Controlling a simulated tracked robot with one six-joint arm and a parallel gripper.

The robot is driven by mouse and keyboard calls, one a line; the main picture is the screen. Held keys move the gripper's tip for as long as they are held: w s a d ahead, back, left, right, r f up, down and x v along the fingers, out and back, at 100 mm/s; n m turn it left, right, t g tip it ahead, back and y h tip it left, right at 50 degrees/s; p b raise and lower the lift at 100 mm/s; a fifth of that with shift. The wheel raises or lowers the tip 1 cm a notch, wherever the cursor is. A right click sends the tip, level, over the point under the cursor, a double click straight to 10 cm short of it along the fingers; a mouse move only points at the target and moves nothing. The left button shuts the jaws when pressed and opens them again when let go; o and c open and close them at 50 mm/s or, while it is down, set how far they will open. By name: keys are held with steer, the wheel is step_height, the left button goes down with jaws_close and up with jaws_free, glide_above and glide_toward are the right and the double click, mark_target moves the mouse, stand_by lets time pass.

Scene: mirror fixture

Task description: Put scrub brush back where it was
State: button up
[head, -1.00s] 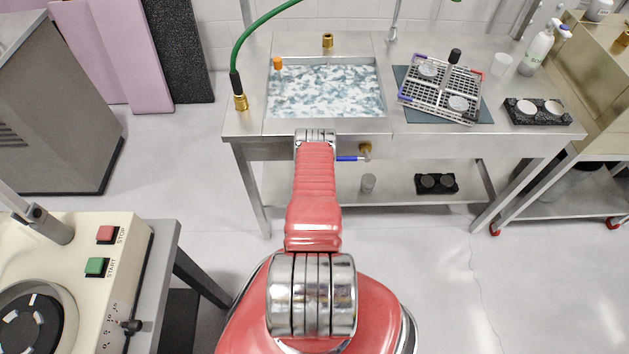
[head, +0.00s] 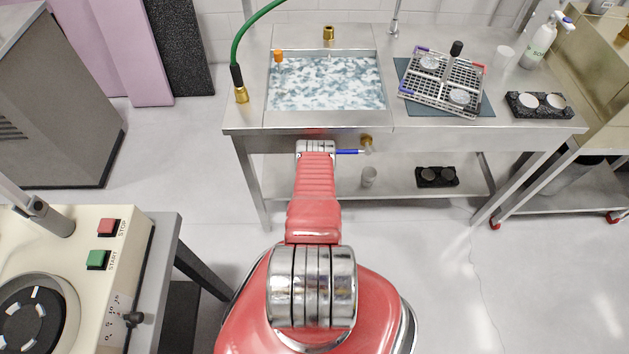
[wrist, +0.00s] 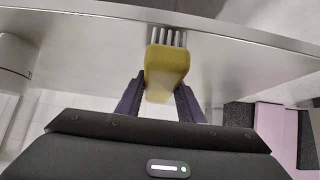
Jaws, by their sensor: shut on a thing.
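The scrub brush (wrist: 165,72) has a yellow body and grey bristles, and it shows in the wrist view. My gripper (wrist: 160,92) is shut on its yellow body between two dark fingers. The bristles point away from the gripper, toward a grey metal surface; I cannot tell if they touch it. In the head view the gripper and brush are hidden; my red arm ends just below the front edge of the steel bench (head: 425,128).
The bench has a sink (head: 325,85) of foamy water with an orange-topped stick (head: 278,56) in it. A rack (head: 440,80) lies on a dark mat to the right. A valve with a blue handle (head: 347,152) sticks out below the front edge. A green hose (head: 240,45) hangs at left.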

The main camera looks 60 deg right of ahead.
steer(key=shift+f, duration=0.5)
steer(key=o, duration=1.3)
steer(key=shift+r, duration=0.1)
steer(key=shift+v, duration=6.8)
steer(key=shift+s, duration=0.2)
